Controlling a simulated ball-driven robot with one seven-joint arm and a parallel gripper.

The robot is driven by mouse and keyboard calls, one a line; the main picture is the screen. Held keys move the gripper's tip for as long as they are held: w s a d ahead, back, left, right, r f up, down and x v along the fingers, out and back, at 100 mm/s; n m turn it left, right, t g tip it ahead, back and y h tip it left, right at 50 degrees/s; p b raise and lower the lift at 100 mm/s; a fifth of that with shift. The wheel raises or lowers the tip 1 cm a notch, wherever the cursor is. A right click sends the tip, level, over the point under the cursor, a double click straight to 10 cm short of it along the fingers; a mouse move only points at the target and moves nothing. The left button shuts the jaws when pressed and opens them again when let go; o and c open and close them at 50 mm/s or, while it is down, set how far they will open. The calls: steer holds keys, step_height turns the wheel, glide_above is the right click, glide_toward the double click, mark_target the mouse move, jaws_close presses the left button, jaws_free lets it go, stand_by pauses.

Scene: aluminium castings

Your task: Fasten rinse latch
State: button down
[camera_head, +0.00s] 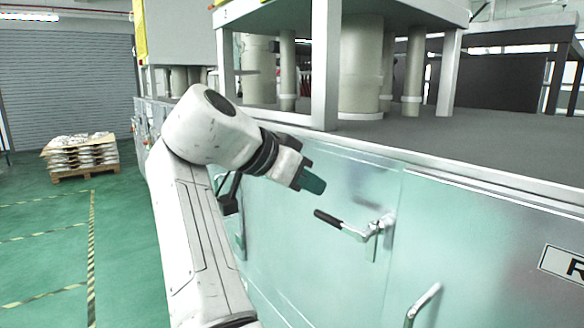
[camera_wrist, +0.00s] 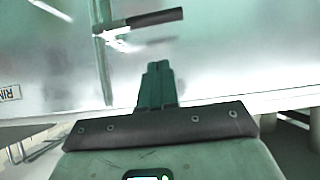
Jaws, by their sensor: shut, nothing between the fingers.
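The rinse latch (camera_head: 350,228) is a metal lever with a black grip on the pale green metal panel. In the head view its grip points left and slightly up from its pivot near the panel seam. In the wrist view the latch (camera_wrist: 152,18) lies across the top, beyond the fingertips. My gripper (camera_head: 314,183) is shut, with its green fingers together and nothing between them. It is above and slightly left of the black grip, apart from it. The closed fingers also show in the wrist view (camera_wrist: 157,68).
A curved metal handle (camera_head: 424,303) sticks out below and right of the latch. A lettered sign (camera_head: 567,264), partly cut off, is further right. The machine's ledge and posts (camera_head: 326,65) rise above the panel. Green floor is open at left, before a loaded pallet (camera_head: 80,155).

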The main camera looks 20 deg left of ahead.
mark_target(347, 232)
steer(key=f, duration=0.1)
steer(key=w+d+f, duration=0.1)
steer(key=f, duration=0.1)
steer(key=w+f+p, duration=0.1)
steer(key=f, duration=0.1)
steer(key=shift+d, duration=0.3)
